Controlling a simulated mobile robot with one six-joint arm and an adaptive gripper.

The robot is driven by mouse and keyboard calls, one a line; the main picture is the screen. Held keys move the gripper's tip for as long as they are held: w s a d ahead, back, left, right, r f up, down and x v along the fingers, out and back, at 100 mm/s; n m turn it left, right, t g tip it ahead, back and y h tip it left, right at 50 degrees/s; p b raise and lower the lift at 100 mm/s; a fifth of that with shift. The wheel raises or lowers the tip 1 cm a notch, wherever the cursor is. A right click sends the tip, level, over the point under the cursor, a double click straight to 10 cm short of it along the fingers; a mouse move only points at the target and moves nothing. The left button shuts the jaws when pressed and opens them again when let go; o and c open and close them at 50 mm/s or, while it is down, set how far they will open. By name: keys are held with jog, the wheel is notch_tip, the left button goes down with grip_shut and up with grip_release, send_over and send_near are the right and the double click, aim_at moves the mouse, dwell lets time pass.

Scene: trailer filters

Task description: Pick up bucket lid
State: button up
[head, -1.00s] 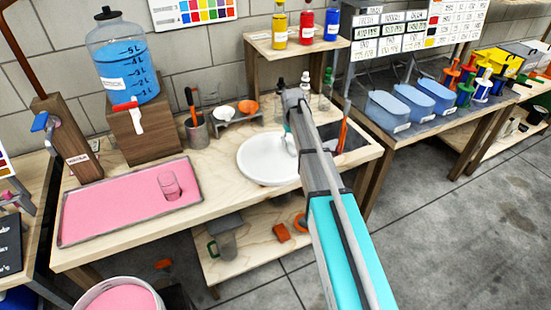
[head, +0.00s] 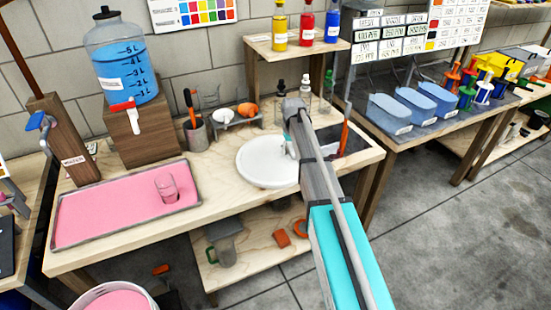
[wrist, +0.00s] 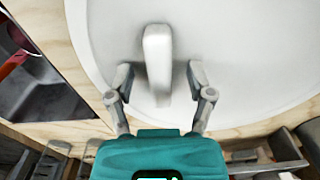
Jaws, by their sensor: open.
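The bucket lid (head: 262,164) is a round white disc lying flat on the wooden workbench in the head view. In the wrist view the lid (wrist: 250,70) fills most of the picture, with a raised white handle (wrist: 157,55) at its middle. My gripper (wrist: 158,80) is open, with one finger on each side of the handle's near end. I see a gap between each finger and the handle. In the head view my arm hides the lid's right edge, and my gripper (head: 291,145) shows only in part.
A pink tray (head: 75,238) with a clear cup (head: 166,187) lies left on the bench. A tool cup (head: 195,136) and a small rack (head: 235,119) stand behind the lid. A dark tray (head: 352,140) with a red-handled tool is close at right.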

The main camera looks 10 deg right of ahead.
grip_shut()
jog(key=shift+r, duration=0.15)
dwell(0.4)
notch_tip(320, 180, up, 3)
jog(key=p, duration=0.3)
jog(key=shift+f, duration=0.2)
jog(key=s+r+p, duration=1)
jog(key=s, duration=0.4)
jog(key=shift+a, duration=0.35)
dwell(0.5)
